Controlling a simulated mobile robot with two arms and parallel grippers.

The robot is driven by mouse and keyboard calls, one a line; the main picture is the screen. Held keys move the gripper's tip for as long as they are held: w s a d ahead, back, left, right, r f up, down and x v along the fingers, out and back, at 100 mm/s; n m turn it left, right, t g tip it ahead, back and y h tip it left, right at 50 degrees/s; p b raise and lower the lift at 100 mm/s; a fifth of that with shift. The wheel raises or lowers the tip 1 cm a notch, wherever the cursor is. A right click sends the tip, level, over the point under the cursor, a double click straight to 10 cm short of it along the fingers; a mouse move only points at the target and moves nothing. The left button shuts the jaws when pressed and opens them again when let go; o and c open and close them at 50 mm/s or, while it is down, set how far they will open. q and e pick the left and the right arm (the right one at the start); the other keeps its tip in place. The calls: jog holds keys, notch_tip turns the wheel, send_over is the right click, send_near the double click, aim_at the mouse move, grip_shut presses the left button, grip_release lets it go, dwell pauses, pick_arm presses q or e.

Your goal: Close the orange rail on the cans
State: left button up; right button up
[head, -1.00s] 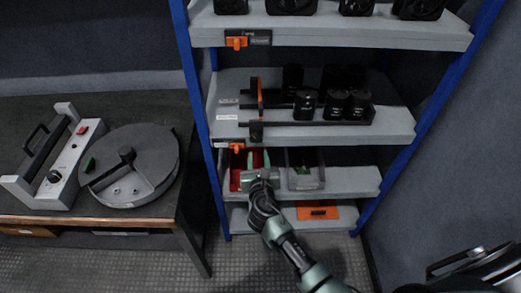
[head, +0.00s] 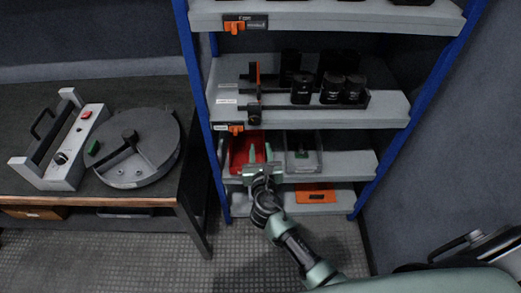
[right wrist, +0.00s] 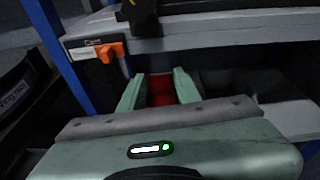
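An orange rail piece (head: 258,80) stands upright at the left end of a long black holder on the middle shelf. Black cans (head: 302,88) stand in the holder to its right, with a gap between. Two thin black bars run along the holder. My right gripper (head: 261,154) is open and empty, below that shelf and in front of a red bin (head: 236,152). Its two green fingers (right wrist: 158,84) also show in the right wrist view, spread apart with the red bin between and behind them. My left gripper is not in view.
A clear grey bin (head: 303,162) stands right of the red one. An orange clip (head: 236,129) sits on the middle shelf's front edge, close above my right gripper. Blue posts (head: 197,100) flank the shelves. A bench (head: 100,205) with equipment stands left.

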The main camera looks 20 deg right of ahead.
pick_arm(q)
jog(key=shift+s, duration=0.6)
pick_arm(e)
jog(key=v, duration=0.8)
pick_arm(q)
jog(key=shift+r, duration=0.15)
pick_arm(e)
jog(key=shift+w, duration=0.15)
